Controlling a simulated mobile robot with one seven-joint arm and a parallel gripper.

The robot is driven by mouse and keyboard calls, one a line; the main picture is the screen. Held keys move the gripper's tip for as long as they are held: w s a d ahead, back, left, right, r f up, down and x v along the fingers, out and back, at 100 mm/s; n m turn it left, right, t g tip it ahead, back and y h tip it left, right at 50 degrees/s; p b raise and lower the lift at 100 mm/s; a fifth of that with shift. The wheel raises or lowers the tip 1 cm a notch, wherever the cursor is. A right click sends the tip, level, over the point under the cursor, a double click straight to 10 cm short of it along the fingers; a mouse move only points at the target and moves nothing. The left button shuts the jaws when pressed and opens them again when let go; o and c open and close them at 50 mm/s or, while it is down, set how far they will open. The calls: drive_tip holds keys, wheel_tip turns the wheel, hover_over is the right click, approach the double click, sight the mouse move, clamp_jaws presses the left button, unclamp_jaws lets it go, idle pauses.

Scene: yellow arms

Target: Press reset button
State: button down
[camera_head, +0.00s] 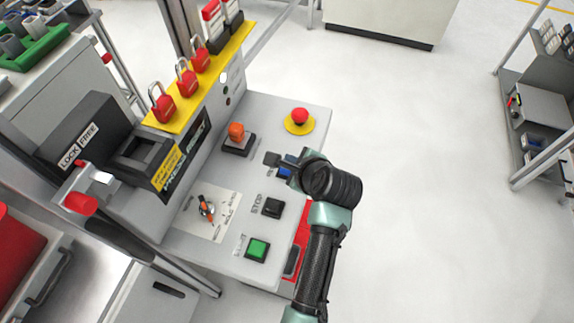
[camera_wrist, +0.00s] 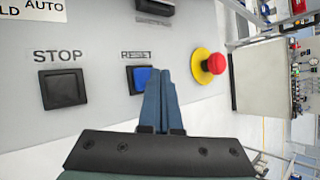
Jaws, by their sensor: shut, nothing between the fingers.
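The blue reset button (camera_wrist: 145,77) sits in a dark square frame under the label RESET in the wrist view. In the head view its blue face (camera_head: 285,172) shows only partly beside my gripper, on the grey panel (camera_head: 222,262). My gripper (camera_wrist: 161,74) is shut and empty, its two blue-grey fingers together. In the wrist view the fingertips overlap the right side of the button. I cannot tell whether they touch it or whether it is pressed in.
A black STOP button (camera_wrist: 62,88) is left of reset in the wrist view; a red emergency button (camera_wrist: 214,64) on yellow is to the right. The head view shows a green button (camera_head: 257,249), an orange button (camera_head: 236,131), a rotary switch (camera_head: 206,208) and red padlocks (camera_head: 161,103).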

drive_tip(key=shift+f, duration=0.2)
idle(0.6)
drive_tip(key=shift+f, duration=0.25)
drive_tip(key=shift+f, duration=0.5)
idle(0.5)
idle(0.4)
drive_tip(key=shift+r+p, duration=0.9)
wheel_tip(320, 180, up, 5)
drive_tip(key=p, duration=0.5)
